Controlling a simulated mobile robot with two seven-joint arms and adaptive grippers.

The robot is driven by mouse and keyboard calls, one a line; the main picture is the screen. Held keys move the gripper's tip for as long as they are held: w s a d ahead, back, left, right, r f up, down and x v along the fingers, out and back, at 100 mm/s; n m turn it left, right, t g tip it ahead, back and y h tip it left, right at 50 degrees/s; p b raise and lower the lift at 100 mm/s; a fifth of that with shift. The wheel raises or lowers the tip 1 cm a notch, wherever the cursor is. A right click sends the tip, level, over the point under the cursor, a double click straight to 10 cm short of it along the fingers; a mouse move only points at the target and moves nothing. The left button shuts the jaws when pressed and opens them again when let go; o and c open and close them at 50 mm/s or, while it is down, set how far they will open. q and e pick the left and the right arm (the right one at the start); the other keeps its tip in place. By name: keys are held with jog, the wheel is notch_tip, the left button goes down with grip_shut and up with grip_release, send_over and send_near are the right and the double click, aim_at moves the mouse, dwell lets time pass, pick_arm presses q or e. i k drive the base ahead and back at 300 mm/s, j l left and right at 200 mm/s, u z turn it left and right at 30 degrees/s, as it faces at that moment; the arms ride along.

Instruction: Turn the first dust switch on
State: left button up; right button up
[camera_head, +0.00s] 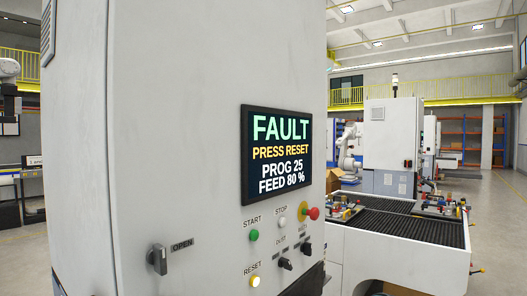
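Two black rotary knobs sit at the lower right of the grey machine cabinet's panel (215,90). The nearer knob (285,264) is below a small label that seems to read DUST. The farther knob (305,249) is up and to the right, under another label too small to read surely. I cannot tell which position either knob is in. A screen (278,155) above them reads FAULT, PRESS RESET, PROG 25, FEED 80 %. Neither of my grippers is in view.
Close by are a green START button (254,235), a white STOP button (282,222), a red emergency stop (312,213) and a yellow RESET button (255,281). A black OPEN handle (157,259) is left. A dark-topped table (425,229) stands at right.

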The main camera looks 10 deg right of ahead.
aim_at(283, 262)
jog(key=l+u, duration=0.1)
jog(key=u, duration=0.2)
jog(key=l+u, duration=0.15)
jog(key=u, duration=0.15)
jog(key=l+u, duration=0.25)
jog(key=l, duration=0.2)
jog(key=k+l+u, duration=0.2)
jog(key=l, duration=0.25)
jog(key=k+l+u, duration=0.1)
jog(key=l, duration=0.4)
jog(key=k+l, duration=0.1)
jog(key=l, duration=0.4)
jog(key=u, duration=0.05)
